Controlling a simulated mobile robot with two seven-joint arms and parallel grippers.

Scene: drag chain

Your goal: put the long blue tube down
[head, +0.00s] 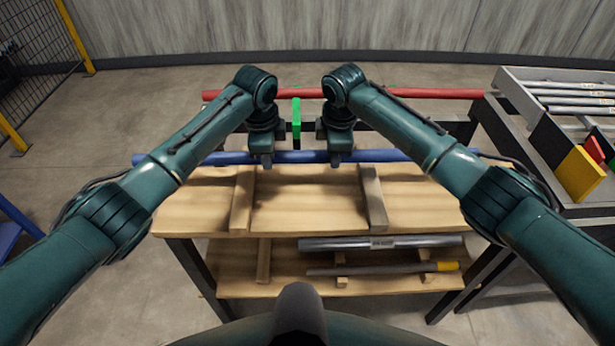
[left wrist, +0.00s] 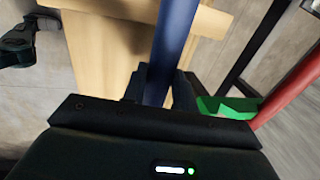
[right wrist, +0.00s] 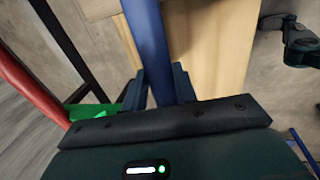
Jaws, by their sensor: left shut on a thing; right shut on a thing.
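The long blue tube (head: 305,156) lies level from left to right along the far edge of the wooden table in the head view. My left gripper (head: 263,160) is shut on it left of its middle, and my right gripper (head: 336,158) is shut on it a little further right. The tube runs between the fingers in the left wrist view (left wrist: 174,45) and in the right wrist view (right wrist: 148,45). I cannot tell whether the tube touches the table or hangs just above it.
The wooden table (head: 310,205) has two wooden strips (head: 242,200) on top and a lower shelf with a grey pipe (head: 330,244). Behind it are a red tube (head: 430,93) and a green bracket (head: 296,115). A rack with several pipes (head: 570,88) stands at the right.

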